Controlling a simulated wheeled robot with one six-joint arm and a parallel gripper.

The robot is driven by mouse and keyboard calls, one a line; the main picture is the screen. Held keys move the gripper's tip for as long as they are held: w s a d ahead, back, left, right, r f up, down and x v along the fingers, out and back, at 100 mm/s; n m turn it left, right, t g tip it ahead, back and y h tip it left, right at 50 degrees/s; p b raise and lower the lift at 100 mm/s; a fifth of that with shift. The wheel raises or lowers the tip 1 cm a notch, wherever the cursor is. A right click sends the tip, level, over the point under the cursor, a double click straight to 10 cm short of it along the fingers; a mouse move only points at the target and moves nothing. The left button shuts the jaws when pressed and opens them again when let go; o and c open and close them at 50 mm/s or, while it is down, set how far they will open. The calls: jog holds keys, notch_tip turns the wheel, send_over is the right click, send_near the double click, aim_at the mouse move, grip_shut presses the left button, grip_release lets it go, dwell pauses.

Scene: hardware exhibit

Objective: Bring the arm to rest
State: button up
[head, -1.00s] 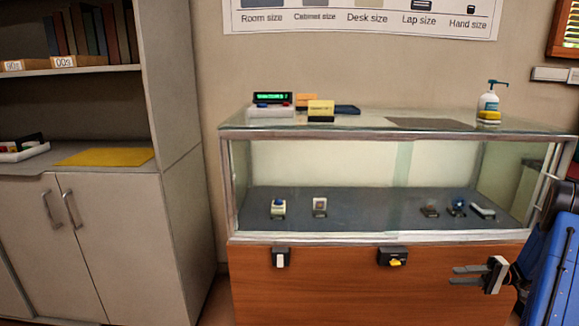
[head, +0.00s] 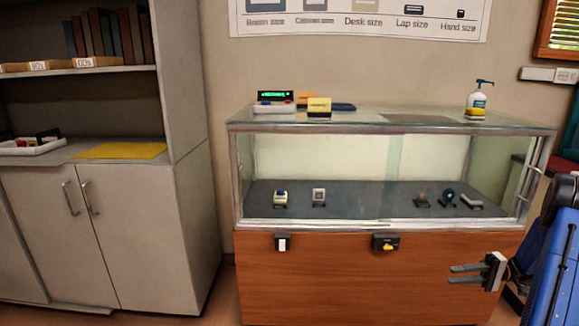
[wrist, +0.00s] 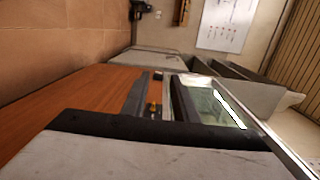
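My gripper (head: 452,275) is at the lower right of the head view, in front of the wooden lower front of the display case (head: 320,283). Its two dark fingers point left, with a gap between them and nothing held. It looks clear of the case, though the exact distance is hard to tell. In the wrist view, the case's wooden front (wrist: 60,100) runs along the left and its glass lies to the right. A pale block with a black edge fills the bottom of that view.
A black switch box with a yellow part (head: 386,242) and a smaller box with a white part (head: 283,243) sit on the case front. A grey cabinet (head: 135,235) is at left. A pump bottle (head: 478,100) stands on the case.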

jog(key=s+a+r+g+h, duration=0.2)
jog(key=s+a+r+h, duration=0.3)
jog(key=a, duration=0.5)
jog(key=s+a+r+g+h, duration=0.1)
jog(key=s+a+r+h, duration=0.3)
jog(key=a+r, duration=0.5)
jog(key=s+a+r+t+h, duration=0.1)
jog(key=s+a+t+h, duration=0.2)
jog(key=s, duration=0.8)
jog(key=s+a+r+t+h, duration=0.1)
jog(key=s+a+t+h, duration=0.3)
jog(key=s, duration=0.8)
jog(key=shift+s+a+r+h, duration=0.15)
jog(key=shift+a+r+h, duration=0.15)
jog(key=shift+a+h, duration=0.45)
jog(key=shift+d, duration=0.1)
